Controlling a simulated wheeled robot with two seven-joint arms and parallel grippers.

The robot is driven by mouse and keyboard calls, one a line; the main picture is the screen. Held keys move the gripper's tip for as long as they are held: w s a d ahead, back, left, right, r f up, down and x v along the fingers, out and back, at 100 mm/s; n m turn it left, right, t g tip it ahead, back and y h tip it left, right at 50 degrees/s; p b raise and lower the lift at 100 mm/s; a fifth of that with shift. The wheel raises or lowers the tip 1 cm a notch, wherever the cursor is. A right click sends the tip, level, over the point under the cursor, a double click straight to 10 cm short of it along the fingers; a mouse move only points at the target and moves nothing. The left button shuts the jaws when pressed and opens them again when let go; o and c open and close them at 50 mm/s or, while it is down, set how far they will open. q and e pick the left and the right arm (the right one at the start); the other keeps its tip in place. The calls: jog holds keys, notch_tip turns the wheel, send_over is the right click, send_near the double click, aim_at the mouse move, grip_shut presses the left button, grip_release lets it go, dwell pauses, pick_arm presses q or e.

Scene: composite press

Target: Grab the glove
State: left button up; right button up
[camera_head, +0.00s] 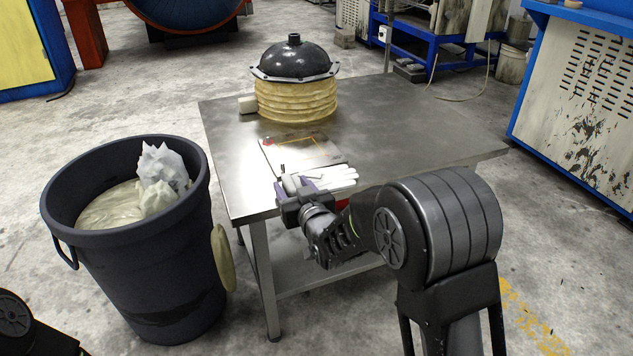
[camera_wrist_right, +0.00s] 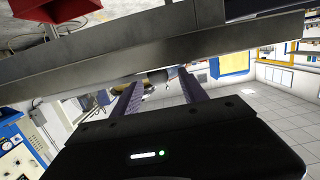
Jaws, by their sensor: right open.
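The white glove (camera_head: 335,178) lies near the front edge of the metal table (camera_head: 420,125), its fingers pointing right. My right gripper (camera_head: 288,180) is at the table's front edge, at the left end of the glove, and partly covers it. I cannot tell whether they touch. In the right wrist view my right gripper (camera_wrist_right: 158,88) has its two fingers spread apart. The table's edge (camera_wrist_right: 150,50) crosses that view, and I cannot make out the glove there. My left gripper is not in view.
A flat sheet (camera_head: 300,150) lies behind the glove. A black dome (camera_head: 295,60) on stacked yellowish rings (camera_head: 297,100) stands farther back. A dark bin (camera_head: 140,270) with crumpled white material (camera_head: 162,168) stands left of the table. The table's right side is clear.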

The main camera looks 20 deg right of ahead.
jog(key=shift+c, duration=0.2)
grip_shut()
dwell(0.5)
